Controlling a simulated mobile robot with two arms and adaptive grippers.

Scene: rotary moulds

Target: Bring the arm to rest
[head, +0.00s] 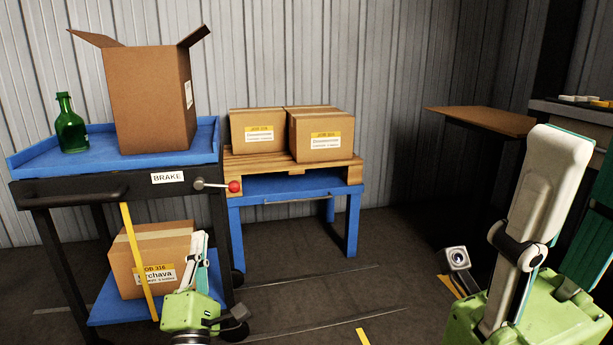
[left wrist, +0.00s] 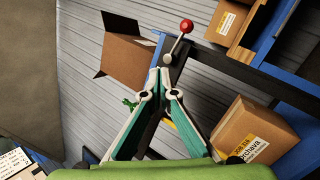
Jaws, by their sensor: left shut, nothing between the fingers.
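My left gripper (head: 198,238) points upward in front of the lower part of the cart. It is shut and empty. In the left wrist view its fingertips (left wrist: 161,71) meet, and the brake lever (left wrist: 176,46) shows just beyond them. In the head view the brake lever (head: 215,185), with its red knob, points right from the cart front, above and apart from the gripper. My right gripper (head: 590,160) is close at the right edge of the head view. Part of it is cut off, so its opening cannot be judged.
The black cart (head: 90,187) has blue shelves, with an open carton (head: 150,100) and green bottle (head: 70,125) on top and a labelled box (head: 150,243) below. Two boxes sit on a pallet (head: 290,163) on a blue stand. A brown table (head: 485,120) stands right. Floor between is clear.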

